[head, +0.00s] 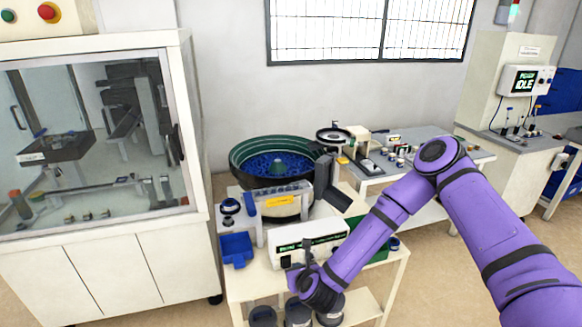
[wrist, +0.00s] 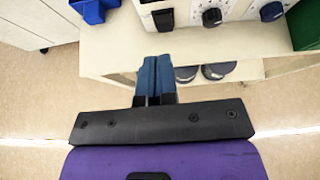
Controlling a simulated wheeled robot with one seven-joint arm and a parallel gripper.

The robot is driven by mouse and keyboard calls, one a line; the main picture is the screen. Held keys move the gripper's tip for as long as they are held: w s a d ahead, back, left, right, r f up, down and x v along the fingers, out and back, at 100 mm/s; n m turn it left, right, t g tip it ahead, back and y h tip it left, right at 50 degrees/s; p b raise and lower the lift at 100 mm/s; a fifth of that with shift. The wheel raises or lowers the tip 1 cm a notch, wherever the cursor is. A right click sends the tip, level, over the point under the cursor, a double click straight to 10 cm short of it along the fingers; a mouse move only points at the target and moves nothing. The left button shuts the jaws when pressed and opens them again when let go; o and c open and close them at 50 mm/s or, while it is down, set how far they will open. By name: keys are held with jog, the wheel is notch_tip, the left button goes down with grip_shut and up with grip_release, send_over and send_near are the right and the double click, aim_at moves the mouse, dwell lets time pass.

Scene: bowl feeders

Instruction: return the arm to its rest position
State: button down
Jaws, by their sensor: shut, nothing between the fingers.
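My purple arm reaches in from the right in the head view and bends down toward the front of the feeder table (head: 238,278). My gripper shows in the wrist view (wrist: 155,66), with its two blue fingers together and nothing between them. The fingers appear over the front edge of the cream table (wrist: 200,45); whether they touch it I cannot tell. In the head view the fingertips are hidden behind my wrist.
A bowl feeder (head: 262,158) with blue parts stands on the table, beside a white control box (head: 318,240) and a blue bin (head: 236,249). Dark round containers (head: 298,312) sit on the lower shelf. A glazed cabinet (head: 95,150) stands left, an IDLE machine (head: 515,85) right.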

jog(key=s+d+r+n+g, duration=0.1)
jog(key=d+r+n, duration=0.5)
jog(key=r, duration=0.4)
jog(key=d+r+n+g, duration=0.2)
jog(key=d+r+n, duration=0.1)
jog(key=r+n, duration=0.7)
jog(key=s+d+r+n+g, duration=0.1)
jog(key=d+r+n, duration=0.45)
jog(key=r, duration=0.55)
jog(key=s+d+r+n+h, duration=0.1)
jog(key=s+d+r+n, duration=0.2)
jog(key=s+r, duration=0.3)
jog(key=s+d+r+n+g+h, duration=0.1)
jog(key=s+d+r+n, duration=0.3)
jog(key=s, duration=0.9)
jog(key=s+d+r+n+g+h, duration=0.1)
jog(key=s+d+r+n, duration=0.3)
jog(key=s+d+r, duration=0.2)
jog(key=s+r, duration=0.2)
jog(key=s, duration=0.1)
jog(key=shift+s+r+h, duration=0.15)
jog(key=shift+s+h, duration=0.15)
jog(key=shift+s, duration=0.05)
dwell(1.7)
